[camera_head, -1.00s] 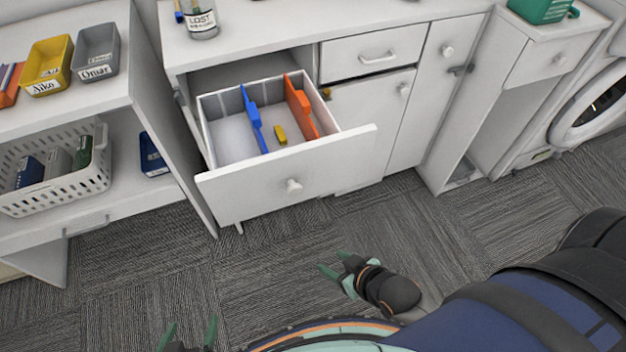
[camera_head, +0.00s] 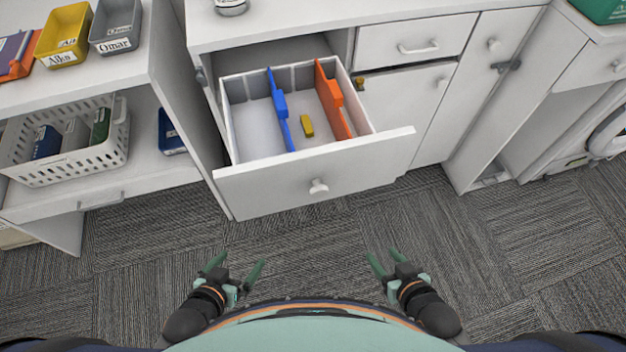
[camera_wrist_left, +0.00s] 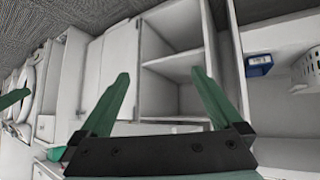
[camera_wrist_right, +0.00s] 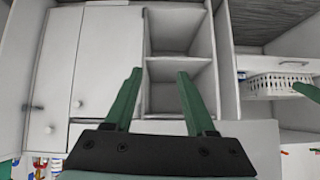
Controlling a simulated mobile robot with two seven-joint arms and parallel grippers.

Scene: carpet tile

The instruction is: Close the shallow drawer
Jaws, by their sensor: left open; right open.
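A white drawer (camera_head: 320,188) stands pulled out of the white cabinet, with its front panel and round knob (camera_head: 318,187) facing me. Inside are a blue divider (camera_head: 280,108), an orange divider (camera_head: 333,100) and a small yellow item (camera_head: 307,126). A closed drawer (camera_head: 415,42) with a bar handle is to its upper right. My left gripper (camera_head: 237,264) and right gripper (camera_head: 384,256) are open and empty, low in the head view, apart from the drawer front. Their spread fingers also show in the left wrist view (camera_wrist_left: 160,92) and right wrist view (camera_wrist_right: 158,75).
A shelf unit at left holds a yellow bin (camera_head: 64,35), a grey bin (camera_head: 116,27) and a white basket (camera_head: 65,140). A cabinet door (camera_head: 405,110) is right of the open drawer. Carpet (camera_head: 310,235) between my grippers and the drawer is clear.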

